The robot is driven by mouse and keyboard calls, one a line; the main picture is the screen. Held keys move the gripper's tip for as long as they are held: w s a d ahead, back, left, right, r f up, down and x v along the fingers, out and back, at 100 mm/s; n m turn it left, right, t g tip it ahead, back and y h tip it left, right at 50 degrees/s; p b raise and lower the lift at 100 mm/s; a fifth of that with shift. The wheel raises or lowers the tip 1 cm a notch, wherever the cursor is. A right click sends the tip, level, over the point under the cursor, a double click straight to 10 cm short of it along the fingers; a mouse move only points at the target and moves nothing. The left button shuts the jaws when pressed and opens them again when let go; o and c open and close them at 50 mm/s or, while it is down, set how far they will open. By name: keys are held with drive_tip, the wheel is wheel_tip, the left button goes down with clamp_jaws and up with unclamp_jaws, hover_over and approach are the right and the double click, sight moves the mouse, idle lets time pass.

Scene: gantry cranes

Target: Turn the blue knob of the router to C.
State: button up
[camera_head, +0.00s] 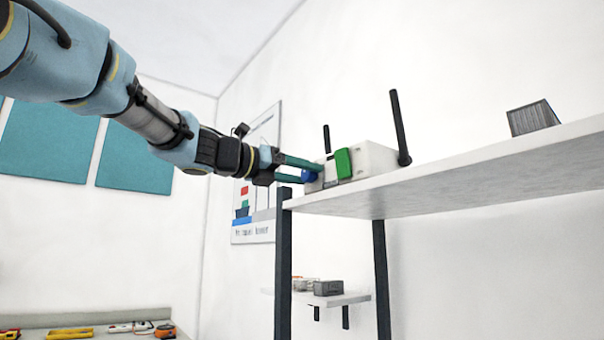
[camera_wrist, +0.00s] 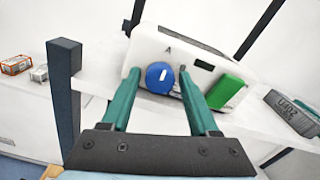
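The white router (camera_head: 375,160) stands on a raised shelf, with two black antennas. In the wrist view the router (camera_wrist: 150,45) faces me, slightly tilted in the picture. Its round blue knob (camera_wrist: 159,77) sits at the left of its front, and a letter A shows above the knob. The blue knob also shows in the head view (camera_head: 309,176), partly behind the fingers. No C mark can be made out. My gripper (camera_wrist: 159,72) is open, with one teal finger on each side of the knob and gaps visible. In the head view my gripper (camera_head: 312,172) reaches the router's front from the left.
A green block (camera_wrist: 226,90) is on the router's front, right of my right finger. The shelf (camera_head: 470,180) has dark posts. A dark grey box (camera_head: 533,118) stands farther right on it. A lower shelf (camera_head: 345,298) holds small boxes. The space left of the shelf is open.

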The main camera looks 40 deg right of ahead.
clamp_jaws()
idle(0.5)
drive_tip(key=m+b, duration=0.4)
drive_tip(key=shift+f+m, duration=0.2)
drive_tip(key=shift+m, duration=0.1)
drive_tip(key=m+b, duration=0.3)
drive_tip(key=shift+m, duration=0.3)
drive_tip(key=m+b, duration=0.2)
drive_tip(key=m, duration=0.1)
drive_tip(key=shift+m+b, duration=0.35)
drive_tip(key=shift+m, duration=0.05)
drive_tip(key=m+b, duration=0.3)
drive_tip(key=m, duration=0.3)
drive_tip(key=shift+b, duration=0.35)
drive_tip(key=m+b, duration=0.2)
drive_tip(key=m, duration=0.3)
drive_tip(key=shift+r+m, duration=0.1)
drive_tip(key=shift+m, duration=0.3)
